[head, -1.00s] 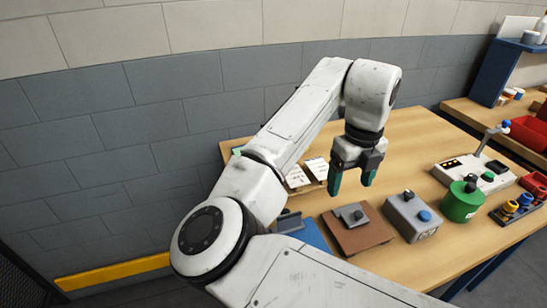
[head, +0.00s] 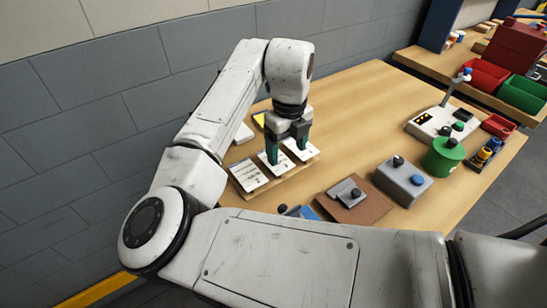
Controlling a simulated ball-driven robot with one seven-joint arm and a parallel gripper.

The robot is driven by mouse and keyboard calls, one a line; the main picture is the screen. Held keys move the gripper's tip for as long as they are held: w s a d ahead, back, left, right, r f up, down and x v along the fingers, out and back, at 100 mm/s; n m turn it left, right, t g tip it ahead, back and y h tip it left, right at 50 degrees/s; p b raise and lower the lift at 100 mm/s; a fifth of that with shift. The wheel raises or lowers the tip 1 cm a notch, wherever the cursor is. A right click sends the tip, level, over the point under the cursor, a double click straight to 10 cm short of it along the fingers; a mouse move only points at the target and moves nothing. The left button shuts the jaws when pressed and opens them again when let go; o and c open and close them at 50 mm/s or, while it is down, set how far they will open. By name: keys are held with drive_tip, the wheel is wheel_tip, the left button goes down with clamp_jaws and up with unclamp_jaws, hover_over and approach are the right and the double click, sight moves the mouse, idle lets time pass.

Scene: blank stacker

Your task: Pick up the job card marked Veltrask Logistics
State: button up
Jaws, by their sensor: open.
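Three white job cards lie in a row on a light wooden board (head: 270,186) at the left of the table: a left card (head: 248,175), a middle card (head: 276,170) and a right card (head: 302,150). Their print is too small to read, so I cannot tell which is marked Veltrask Logistics. My gripper (head: 286,150) points down over the middle and right cards, its green-tipped fingers apart with nothing seen between them. It partly hides these cards. I cannot tell whether the fingertips touch a card.
A brown block with a grey piece (head: 348,196), a grey box with knobs (head: 402,180) and a green canister (head: 443,157) stand right of the cards. A white control panel (head: 440,122) is farther right. The table's back middle (head: 370,100) is clear.

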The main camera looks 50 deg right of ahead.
sight(286, 170)
drive_tip(key=shift+f+p, duration=0.5)
drive_tip(key=shift+f, duration=2.2)
drive_tip(key=shift+s+f, duration=0.1)
drive_tip(key=shift+f, duration=0.15)
drive_tip(key=shift+c, duration=0.4)
drive_tip(key=c, duration=0.7)
